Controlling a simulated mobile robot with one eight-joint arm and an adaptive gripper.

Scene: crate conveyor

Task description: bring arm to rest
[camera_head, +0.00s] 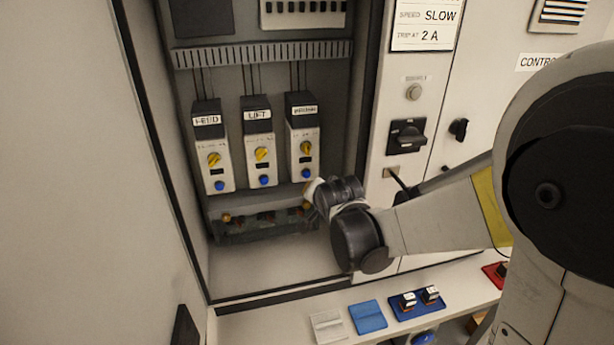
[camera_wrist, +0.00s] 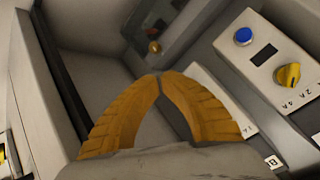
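My arm (camera_head: 440,215) reaches in from the right of the head view, with its wrist at the open cabinet. My gripper (camera_wrist: 158,78) shows in the wrist view as two yellow ribbed fingers whose tips meet, with nothing seen between them. In the head view its fingers are mostly hidden behind my dark wrist, near the lower right of the cabinet interior. In the wrist view a module with a blue button (camera_wrist: 243,36) and a yellow knob (camera_wrist: 288,75) is right of the fingers, apart from them.
The cabinet holds three modules, FEED (camera_head: 212,150), LIFT (camera_head: 261,145) and a third (camera_head: 303,140), above a dark strip (camera_head: 262,225). The cabinet door (camera_head: 75,170) stands at left.

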